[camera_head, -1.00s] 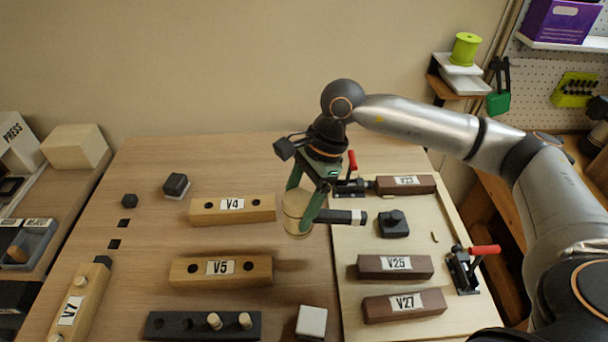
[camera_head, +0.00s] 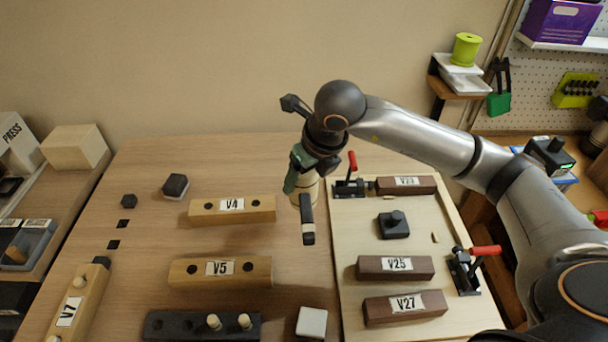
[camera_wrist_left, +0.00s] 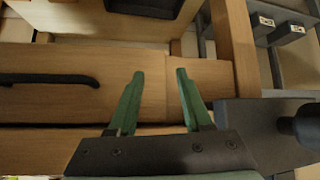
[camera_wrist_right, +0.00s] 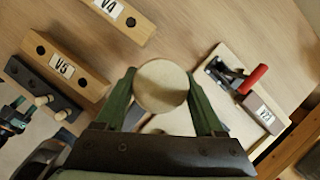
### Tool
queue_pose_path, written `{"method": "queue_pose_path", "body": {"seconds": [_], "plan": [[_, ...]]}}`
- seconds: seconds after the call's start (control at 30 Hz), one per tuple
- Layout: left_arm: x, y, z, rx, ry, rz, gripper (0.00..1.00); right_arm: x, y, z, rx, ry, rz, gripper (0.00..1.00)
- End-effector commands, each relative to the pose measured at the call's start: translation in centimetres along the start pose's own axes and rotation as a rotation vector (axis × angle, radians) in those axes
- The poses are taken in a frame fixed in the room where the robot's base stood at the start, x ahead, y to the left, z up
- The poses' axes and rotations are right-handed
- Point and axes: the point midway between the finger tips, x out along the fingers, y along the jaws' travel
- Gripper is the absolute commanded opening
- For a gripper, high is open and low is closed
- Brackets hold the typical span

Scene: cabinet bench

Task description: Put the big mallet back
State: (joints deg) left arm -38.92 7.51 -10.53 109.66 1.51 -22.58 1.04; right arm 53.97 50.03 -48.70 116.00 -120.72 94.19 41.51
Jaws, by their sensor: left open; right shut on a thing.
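The big mallet has a pale, round wooden head (camera_head: 311,188) and a dark handle (camera_head: 307,234). My right gripper (camera_head: 300,176) is shut on the head, near the middle of the bench in the head view. The handle points toward the front. In the right wrist view the head's flat round face (camera_wrist_right: 161,86) fills the space between the fingers, and the handle is mostly hidden. The mallet appears held above the bench, left of the pale board. My left gripper (camera_wrist_left: 160,74) is open and empty in its wrist view, facing wooden drawer fronts; the head view does not show it.
Wooden blocks V4 (camera_head: 256,207) and V5 (camera_head: 248,271) lie left of the mallet. The pale board (camera_head: 350,222) carries dark blocks, a black piece (camera_head: 393,226) and red-handled clamps (camera_head: 463,272). A white-topped block (camera_head: 312,320) stands in front. Bare bench lies at the back left.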

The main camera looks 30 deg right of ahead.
Motion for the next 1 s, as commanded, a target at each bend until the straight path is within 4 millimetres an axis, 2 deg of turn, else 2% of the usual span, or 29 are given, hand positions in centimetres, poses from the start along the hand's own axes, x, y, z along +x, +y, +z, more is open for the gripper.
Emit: {"method": "queue_pose_path", "body": {"seconds": [0.27,0.8,1.0], "plan": [[0.2,0.0,0.2,0.0,0.0,0.0,0.5,0.4,-0.2,-0.1,0.042,-0.001,-0.014,0.0],[2.5,-0.2,2.6,0.0,0.001,0.0,0.5,5.0,-0.2,-1.9,0.039,0.0,-0.014,0.0],[3.0,-0.2,3.2,0.001,0.0,0.0,0.5,5.7,-0.2,-2.1,0.039,-0.001,-0.014,0.0]]}}
